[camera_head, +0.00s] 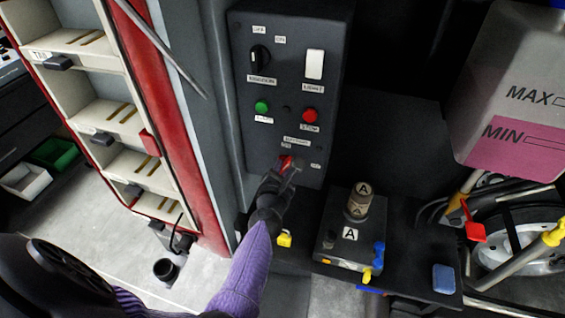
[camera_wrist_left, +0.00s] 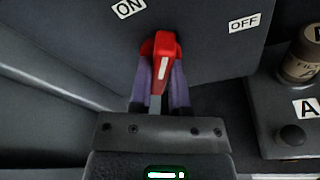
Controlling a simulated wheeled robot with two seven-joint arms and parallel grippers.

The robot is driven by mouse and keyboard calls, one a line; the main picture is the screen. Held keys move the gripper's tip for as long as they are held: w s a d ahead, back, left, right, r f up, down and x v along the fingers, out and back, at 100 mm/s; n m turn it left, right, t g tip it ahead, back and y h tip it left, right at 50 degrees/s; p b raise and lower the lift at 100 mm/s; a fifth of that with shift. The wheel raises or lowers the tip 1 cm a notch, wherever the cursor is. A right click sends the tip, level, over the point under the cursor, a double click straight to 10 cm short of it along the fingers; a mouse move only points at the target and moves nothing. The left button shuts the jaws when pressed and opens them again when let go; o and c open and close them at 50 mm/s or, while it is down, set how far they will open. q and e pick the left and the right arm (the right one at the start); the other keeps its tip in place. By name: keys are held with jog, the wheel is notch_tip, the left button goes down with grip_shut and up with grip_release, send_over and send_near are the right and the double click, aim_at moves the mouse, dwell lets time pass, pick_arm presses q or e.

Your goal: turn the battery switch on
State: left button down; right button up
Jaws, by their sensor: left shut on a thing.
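The battery switch is a red handle (camera_head: 286,163) low on the dark control panel. In the left wrist view the red handle (camera_wrist_left: 165,52) has a white stripe running nearly up and down the picture. An ON label (camera_wrist_left: 128,8) is to its upper left and an OFF label (camera_wrist_left: 244,22) to its upper right. My left gripper (camera_head: 280,172) is shut on the handle, with its fingers on both sides in the left wrist view (camera_wrist_left: 161,80). The fingers hide part of the handle. My right gripper is not in view.
The panel also carries a black rotary knob (camera_head: 260,56), a white light switch (camera_head: 314,64), a green button (camera_head: 262,107) and a red button (camera_head: 310,115). A filter block (camera_head: 345,250) stands right of my left gripper.

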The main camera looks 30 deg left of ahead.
pick_arm(q)
jog(key=shift+n, duration=0.3)
jog(key=n+h+p, duration=0.1)
jog(key=n, duration=0.1)
jog(key=shift+r+n, duration=0.15)
jog(key=shift+n, duration=0.15)
jog(key=shift+n+h+p, duration=0.3)
jog(key=shift+n+p, duration=0.2)
jog(key=shift+n, duration=0.7)
jog(key=shift+c, duration=2)
grip_release()
